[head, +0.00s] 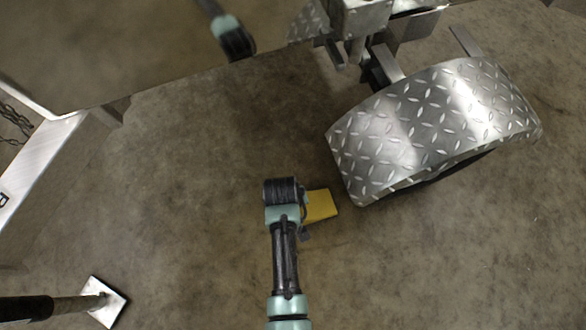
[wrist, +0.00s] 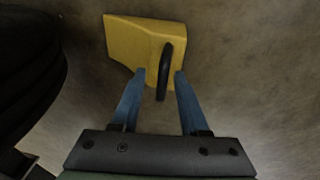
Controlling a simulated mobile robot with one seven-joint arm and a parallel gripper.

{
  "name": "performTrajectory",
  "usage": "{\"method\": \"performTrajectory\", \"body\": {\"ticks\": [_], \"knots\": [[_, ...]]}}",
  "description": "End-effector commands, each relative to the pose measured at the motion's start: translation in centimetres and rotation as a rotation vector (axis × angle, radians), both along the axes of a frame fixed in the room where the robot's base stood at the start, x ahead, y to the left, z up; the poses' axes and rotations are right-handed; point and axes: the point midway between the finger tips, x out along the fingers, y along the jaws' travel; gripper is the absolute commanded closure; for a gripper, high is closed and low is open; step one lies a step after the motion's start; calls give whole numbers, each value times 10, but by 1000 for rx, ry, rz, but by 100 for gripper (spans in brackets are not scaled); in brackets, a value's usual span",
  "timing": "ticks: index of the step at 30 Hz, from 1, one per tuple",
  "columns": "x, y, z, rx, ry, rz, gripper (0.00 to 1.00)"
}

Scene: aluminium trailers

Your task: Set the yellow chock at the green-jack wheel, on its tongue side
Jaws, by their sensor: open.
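The yellow chock (head: 321,207) sits on the concrete floor just left of the fender's lower left corner, partly hidden by my arm. In the wrist view the chock (wrist: 138,39) shows a black loop handle (wrist: 165,72) on its near side. My gripper (wrist: 160,73) is open, its two blue fingers on either side of that handle, with a gap visible to each. A wheel (head: 445,176) shows as a dark strip under a diamond-plate fender (head: 430,125). No green jack can be made out.
A silver trailer beam (head: 35,165) marked "B" runs along the left. A dark post on a square foot plate (head: 106,302) stands at lower left. A shiny trailer panel (head: 150,50) fills the upper left. A dark rounded shape (wrist: 28,65) is at the wrist view's left. Floor between is clear.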

Motion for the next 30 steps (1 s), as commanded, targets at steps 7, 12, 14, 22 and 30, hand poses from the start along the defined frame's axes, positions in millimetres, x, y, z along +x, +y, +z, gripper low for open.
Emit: {"method": "performTrajectory", "body": {"ticks": [7, 12, 14, 22, 30], "knots": [[-3, 2, 27, 0, -1, 1, 56], [-9, 5, 61, 0, 0, 0, 56], [-10, 6, 73, 0, -1, 0, 56], [-17, 10, 111, 0, 0, 0, 56], [-19, 11, 119, 0, 0, 1, 56]]}}
